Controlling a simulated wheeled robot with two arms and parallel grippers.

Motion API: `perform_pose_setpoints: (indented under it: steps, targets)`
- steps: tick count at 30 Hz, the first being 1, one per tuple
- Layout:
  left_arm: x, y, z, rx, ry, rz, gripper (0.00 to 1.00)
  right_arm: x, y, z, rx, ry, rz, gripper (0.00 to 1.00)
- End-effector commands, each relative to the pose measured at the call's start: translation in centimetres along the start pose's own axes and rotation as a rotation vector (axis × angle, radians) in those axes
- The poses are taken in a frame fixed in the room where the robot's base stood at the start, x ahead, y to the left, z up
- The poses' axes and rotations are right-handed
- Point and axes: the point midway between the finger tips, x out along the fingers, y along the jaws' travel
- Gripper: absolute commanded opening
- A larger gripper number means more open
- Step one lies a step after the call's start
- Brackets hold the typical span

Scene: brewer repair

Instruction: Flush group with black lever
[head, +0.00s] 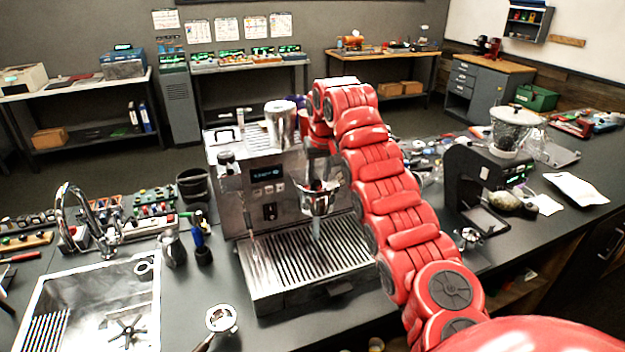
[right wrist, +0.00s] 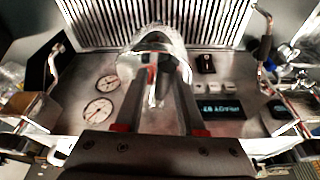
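The chrome espresso machine (head: 270,195) stands on the counter, with a slatted drip tray (head: 305,258) at its front. Its chrome group (head: 317,203) juts from the front panel; in the right wrist view the group (right wrist: 158,42) is just beyond my fingers. A pale streak like water (head: 316,230) hangs below the group. My right gripper (right wrist: 158,85) reaches down over the machine, its dark fingers apart on either side of the group's top. I cannot make out the black lever; something dark between the fingers is unclear. My left gripper is not in view.
A portafilter (head: 221,320) lies on the counter at the front. A sink with a tap (head: 88,215) is at the left, and a black grinder (head: 483,180) at the right. A metal cup (head: 280,125) stands on top of the machine.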

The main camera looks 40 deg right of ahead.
Motion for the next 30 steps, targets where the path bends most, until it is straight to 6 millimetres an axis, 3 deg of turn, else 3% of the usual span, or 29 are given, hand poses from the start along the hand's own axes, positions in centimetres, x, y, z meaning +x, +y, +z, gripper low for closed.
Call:
perform_pose_setpoints:
  steps: [8, 18, 26, 27, 30]
  targets:
    - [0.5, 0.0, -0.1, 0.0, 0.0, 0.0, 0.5, -0.3, 1.5, -0.2, -0.174, 0.0, -0.055, 0.38]
    - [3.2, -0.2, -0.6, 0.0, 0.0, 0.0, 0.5, -0.4, 3.1, -0.6, -0.375, -0.003, -0.118, 0.38]
    - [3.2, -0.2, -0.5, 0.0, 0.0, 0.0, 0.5, 0.1, 3.4, -0.7, -0.411, 0.001, -0.127, 0.38]
    - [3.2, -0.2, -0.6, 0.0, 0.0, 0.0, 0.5, 0.1, 3.4, -0.6, -0.411, 0.001, -0.127, 0.39]
    - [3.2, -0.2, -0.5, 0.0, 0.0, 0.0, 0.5, 0.1, 3.4, -0.6, -0.41, 0.001, -0.127, 0.57]
